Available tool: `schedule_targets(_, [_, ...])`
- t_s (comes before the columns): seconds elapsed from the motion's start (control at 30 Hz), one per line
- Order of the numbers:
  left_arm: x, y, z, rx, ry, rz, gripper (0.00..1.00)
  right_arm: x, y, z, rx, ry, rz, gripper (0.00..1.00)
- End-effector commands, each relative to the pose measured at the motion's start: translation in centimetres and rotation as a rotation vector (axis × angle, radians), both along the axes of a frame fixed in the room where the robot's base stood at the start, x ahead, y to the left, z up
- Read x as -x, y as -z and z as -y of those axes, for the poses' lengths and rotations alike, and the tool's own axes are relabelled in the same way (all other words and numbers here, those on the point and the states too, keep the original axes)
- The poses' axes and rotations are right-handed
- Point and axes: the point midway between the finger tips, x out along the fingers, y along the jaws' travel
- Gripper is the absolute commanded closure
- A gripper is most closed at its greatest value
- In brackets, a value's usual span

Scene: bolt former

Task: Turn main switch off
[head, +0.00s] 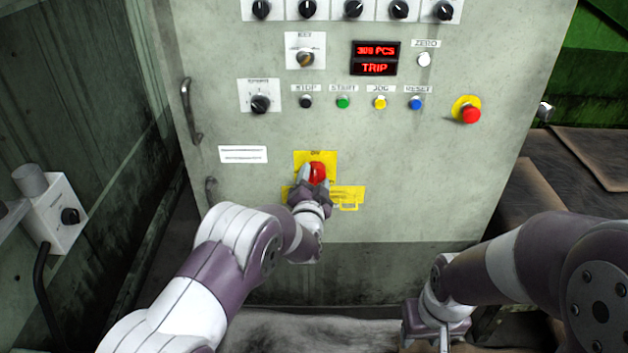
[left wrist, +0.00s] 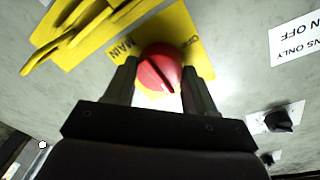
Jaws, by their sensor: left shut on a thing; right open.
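The main switch is a red rotary knob (head: 318,172) on a yellow plate (head: 302,157), low on the front of the grey cabinet. In the left wrist view the red knob (left wrist: 158,68) shows a dark slot across its face and sits between the two fingers. My left gripper (head: 311,182) is shut on this knob. The wrist view shows the same gripper (left wrist: 160,90) with a finger on each side of it. Part of the plate's lettering is covered by the gripper. My right gripper (head: 440,345) is low at the bottom edge, partly cut off, away from the cabinet's controls.
The grey cabinet (head: 410,190) carries several knobs and buttons above the switch. A red display (head: 375,58) reads TRIP. A red emergency button (head: 467,111) is at right. A door handle (head: 190,110) sticks out at left. A yellow hasp (left wrist: 70,35) lies beside the plate.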

Motion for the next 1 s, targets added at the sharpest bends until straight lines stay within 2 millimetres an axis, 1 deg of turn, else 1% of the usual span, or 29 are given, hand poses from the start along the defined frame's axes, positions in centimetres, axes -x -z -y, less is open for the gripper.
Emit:
schedule_targets(0.27, [0.0,0.4,0.0,0.175,0.000,-0.003,0.75,0.0,1.0,0.0,0.000,0.000,0.000,0.57])
schedule_targets(1.0, [0.0,0.7,0.1,0.877,-0.001,-0.002,0.75,0.0,4.4,0.0,0.000,0.000,0.000,0.57])
